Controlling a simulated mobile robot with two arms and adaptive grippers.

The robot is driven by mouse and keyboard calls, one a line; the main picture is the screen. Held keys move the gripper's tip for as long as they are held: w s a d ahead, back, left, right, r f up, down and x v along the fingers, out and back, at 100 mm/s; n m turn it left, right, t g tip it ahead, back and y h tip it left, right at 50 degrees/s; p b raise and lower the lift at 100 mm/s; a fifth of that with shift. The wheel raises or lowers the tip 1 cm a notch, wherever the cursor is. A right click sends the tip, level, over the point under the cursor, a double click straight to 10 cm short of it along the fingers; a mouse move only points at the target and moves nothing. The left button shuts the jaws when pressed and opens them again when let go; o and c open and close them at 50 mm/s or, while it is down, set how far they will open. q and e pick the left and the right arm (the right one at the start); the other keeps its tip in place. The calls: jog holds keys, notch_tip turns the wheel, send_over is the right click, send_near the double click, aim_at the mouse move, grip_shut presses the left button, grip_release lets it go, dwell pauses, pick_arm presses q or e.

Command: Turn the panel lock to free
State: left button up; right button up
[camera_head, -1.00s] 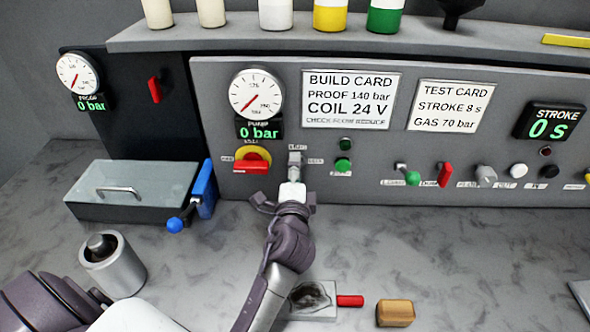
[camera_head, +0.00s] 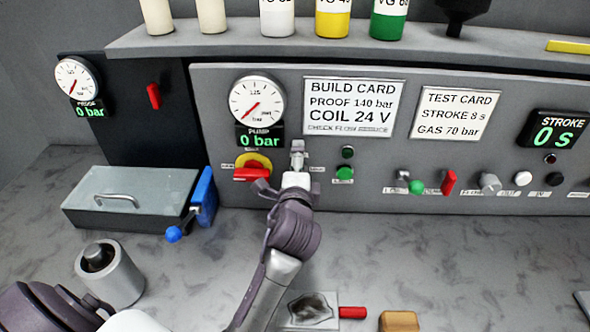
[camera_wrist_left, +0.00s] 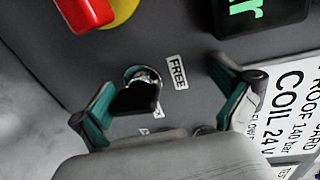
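I cannot tell how deep the fingers reach. In the head view my left gripper (camera_head: 294,184) is up at the panel below the pump gauge and hides the lock. My right gripper is not in view.
A red handle on a yellow disc (camera_head: 252,168) sits close left of my gripper. A green button (camera_head: 344,173) is close right. More switches line the panel (camera_head: 450,70) further right. A grey block with a red handle (camera_head: 309,309) and a wooden block (camera_head: 399,321) lie below.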

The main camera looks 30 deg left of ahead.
aim_at(294, 130)
pick_arm(q)
jog(key=shift+n+t+y, duration=0.3)
jog(key=shift+t+y, duration=0.1)
jog(key=shift+t, duration=0.4)
jog(key=r, duration=0.5)
jog(key=s+r, duration=0.1)
jog(key=r, duration=0.2)
jog(key=shift+s, duration=0.1)
jog(key=shift+m+g+h, duration=0.4)
jog(key=shift+g, duration=0.4)
jog(key=f, duration=0.3)
jog(key=w+f, duration=0.1)
jog(key=f, duration=0.2)
jog(key=shift+w+d+f, duration=0.1)
jog(key=shift+w+f, duration=0.1)
jog(key=shift+f, duration=0.2)
jog(key=shift+s+d, duration=0.25)
jog(key=shift+c, duration=0.2)
jog(key=shift+s+d+f+p, duration=0.15)
jog(key=shift+s+p, duration=0.15)
jog(key=f+v, duration=0.2)
jog(key=v, duration=1.3)
jog(key=shift+s+f, duration=0.25)
jog(key=shift+d, duration=0.15)
